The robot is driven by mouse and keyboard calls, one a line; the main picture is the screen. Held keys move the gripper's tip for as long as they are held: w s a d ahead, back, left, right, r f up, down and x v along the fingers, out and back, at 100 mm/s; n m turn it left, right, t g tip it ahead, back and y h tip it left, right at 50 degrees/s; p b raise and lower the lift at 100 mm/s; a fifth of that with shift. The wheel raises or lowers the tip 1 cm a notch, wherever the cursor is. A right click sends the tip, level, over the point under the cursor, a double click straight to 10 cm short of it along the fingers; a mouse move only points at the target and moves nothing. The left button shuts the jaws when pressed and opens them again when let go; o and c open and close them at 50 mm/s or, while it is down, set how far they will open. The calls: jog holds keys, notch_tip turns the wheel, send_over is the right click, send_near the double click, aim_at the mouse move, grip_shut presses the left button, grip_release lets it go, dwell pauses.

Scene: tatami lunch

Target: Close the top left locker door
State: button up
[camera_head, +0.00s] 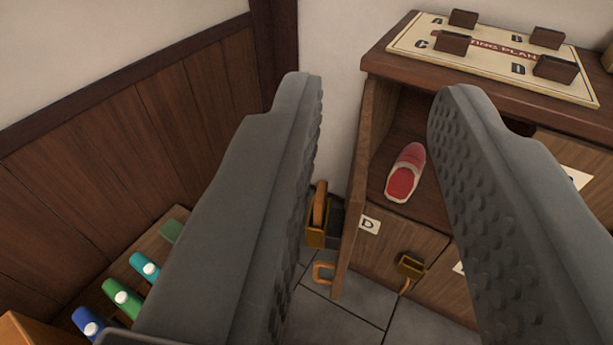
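The wooden locker (455,80) stands at the right. Its top left compartment is open and a red and pink slipper (405,172) lies inside. The top left door (346,245) is swung outward and seen nearly edge-on. The left finger is left of the door and the right finger covers part of the locker front. I cannot tell the depth between fingers and door.
A closed door marked D (370,225) with a brass lock (411,265) is below the slipper. A seating plan board (490,55) with dark blocks lies on the locker top.

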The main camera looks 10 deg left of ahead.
jog(key=w, duration=0.1)
jog(key=w+f+n+g, duration=0.1)
jog(key=w+a+f+n+g, duration=0.1)
jog(key=w, duration=0.1)
jog(key=shift+a+f+y, duration=0.1)
jog(key=shift+f+y, duration=0.15)
jog(key=shift+y, duration=0.05)
grip_shut()
jog(key=w+a+f+n+g+h, duration=0.1)
jog(key=w+a+f+n+g, duration=0.4)
jog(key=f, duration=0.3)
jog(key=w+a+f+n+g+h, duration=0.1)
jog(key=w+a+f+n+g, duration=0.2)
jog(key=w+f+n+g, duration=0.3)
jog(key=w+a+f+n+g+h, duration=0.1)
jog(key=w+a+f+n+g, duration=0.4)
jog(key=f, duration=0.4)
jog(key=d+f+m, duration=0.1)
jog(key=d+f, duration=0.7)
jog(key=f, duration=0.1)
jog(key=shift+f, duration=0.2)
